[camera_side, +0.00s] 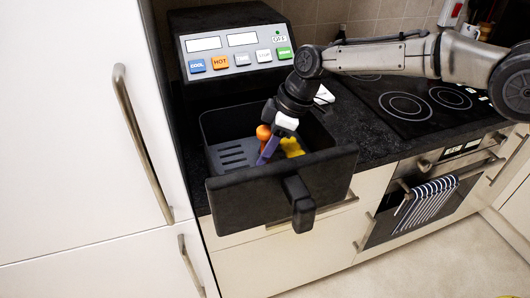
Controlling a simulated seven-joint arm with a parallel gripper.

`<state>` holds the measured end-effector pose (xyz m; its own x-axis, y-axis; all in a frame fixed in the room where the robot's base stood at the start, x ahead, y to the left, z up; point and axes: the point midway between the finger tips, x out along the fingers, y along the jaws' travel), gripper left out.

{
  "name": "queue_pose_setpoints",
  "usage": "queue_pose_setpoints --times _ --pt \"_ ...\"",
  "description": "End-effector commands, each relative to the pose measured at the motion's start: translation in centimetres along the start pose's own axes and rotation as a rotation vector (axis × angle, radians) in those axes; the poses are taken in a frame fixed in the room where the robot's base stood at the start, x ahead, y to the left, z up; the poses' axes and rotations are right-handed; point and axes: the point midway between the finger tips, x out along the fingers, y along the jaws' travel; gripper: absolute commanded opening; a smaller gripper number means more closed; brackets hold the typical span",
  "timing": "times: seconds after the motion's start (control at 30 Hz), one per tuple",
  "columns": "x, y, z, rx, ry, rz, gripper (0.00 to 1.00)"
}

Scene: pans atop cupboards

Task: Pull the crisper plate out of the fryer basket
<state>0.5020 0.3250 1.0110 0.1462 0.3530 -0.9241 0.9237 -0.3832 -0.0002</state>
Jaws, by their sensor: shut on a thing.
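The black fryer basket (227,193) is pulled out of the fryer, with its handle facing the front. The grey slotted crisper plate (232,156) lies inside the basket, low and seemingly level; its right part is hidden by my gripper and the front wall. My gripper (265,157) reaches down into the basket, with a purple finger showing. It is shut on the crisper plate, though the contact itself is hard to see. An orange rounded piece (263,132) and a yellow piece (292,147) show beside the finger; I cannot tell what they are.
The fryer's control panel (236,52) with coloured buttons stands behind the basket. A tall white cupboard (70,120) is close on the left. The dark hob (415,100) lies to the right, above an oven with a striped towel (428,203). Open floor lies in front.

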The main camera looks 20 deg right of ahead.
Motion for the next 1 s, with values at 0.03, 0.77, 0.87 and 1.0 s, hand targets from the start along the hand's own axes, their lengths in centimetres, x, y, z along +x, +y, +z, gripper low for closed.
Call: queue_pose_setpoints --times 0.03,0.77,0.87,1.0 --pt "-0.3 0.1 -0.2 -0.001 0.004 0.003 0.00" --pt "-2.5 0.1 -1.1 -0.001 0.005 0.003 0.00" --pt "-2.8 0.1 -1.2 -0.001 0.005 0.004 0.00" --pt "-3.2 0.0 -1.4 -0.001 0.004 0.003 0.00"
